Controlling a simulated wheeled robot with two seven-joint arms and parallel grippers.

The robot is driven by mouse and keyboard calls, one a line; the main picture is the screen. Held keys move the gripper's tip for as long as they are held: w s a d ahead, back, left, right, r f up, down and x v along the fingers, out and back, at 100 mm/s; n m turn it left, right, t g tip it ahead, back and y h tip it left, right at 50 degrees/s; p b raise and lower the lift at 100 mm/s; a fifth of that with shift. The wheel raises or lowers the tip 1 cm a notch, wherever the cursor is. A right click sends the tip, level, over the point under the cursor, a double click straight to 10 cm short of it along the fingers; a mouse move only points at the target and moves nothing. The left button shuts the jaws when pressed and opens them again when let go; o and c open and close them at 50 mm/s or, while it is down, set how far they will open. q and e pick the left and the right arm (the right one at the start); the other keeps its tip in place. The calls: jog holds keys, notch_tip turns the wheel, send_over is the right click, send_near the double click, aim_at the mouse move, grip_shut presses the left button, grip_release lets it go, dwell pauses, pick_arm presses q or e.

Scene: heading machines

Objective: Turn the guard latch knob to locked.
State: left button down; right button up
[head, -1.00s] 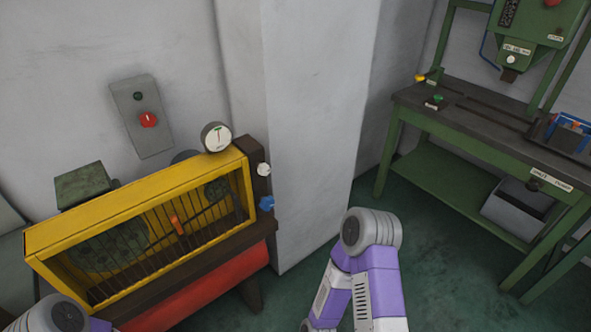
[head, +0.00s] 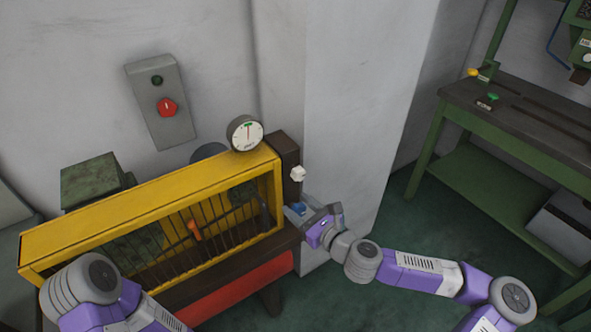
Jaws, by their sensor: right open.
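The yellow machine guard (head: 150,205) with dark bars stands at the left. On the dark post (head: 285,150) at its right end are a white knob (head: 298,174) and, lower down, a blue knob (head: 299,208). No label is readable, so I cannot tell from a label which is the latch knob. My right gripper (head: 304,212) is open at the blue knob, its jaws partly hiding it. Whether they touch it is unclear. My left arm shows at the bottom left; its gripper is out of view.
A grey wall box (head: 160,115) with a red knob (head: 167,107) hangs above the guard. A round gauge (head: 245,133) sits on the guard's top right. A wall pillar (head: 355,110) stands close behind my right gripper. A green workbench (head: 520,110) is at the right.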

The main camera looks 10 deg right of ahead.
aim_at(301, 178)
jog(key=w+d+r+m+t+h, duration=0.1)
jog(key=d+r+m+t, duration=0.1)
jog(key=d+r+m, duration=0.15)
pick_arm(q)
jog(key=shift+w+f+b, duration=0.25)
jog(key=shift+f+b, duration=0.3)
jog(key=shift+f, duration=0.05)
jog(key=shift+w+f+b, duration=0.2)
jog(key=shift+f+b, duration=0.35)
pick_arm(e)
jog(key=shift+n, duration=0.45)
jog(key=shift+d+x, duration=0.2)
jog(key=shift+x, duration=1.6)
jog(key=shift+d+x, duration=0.15)
jog(key=shift+x, duration=1.65)
jog(key=shift+w+f, duration=0.1)
jog(key=shift+w, duration=0.05)
jog(key=c, duration=0.8)
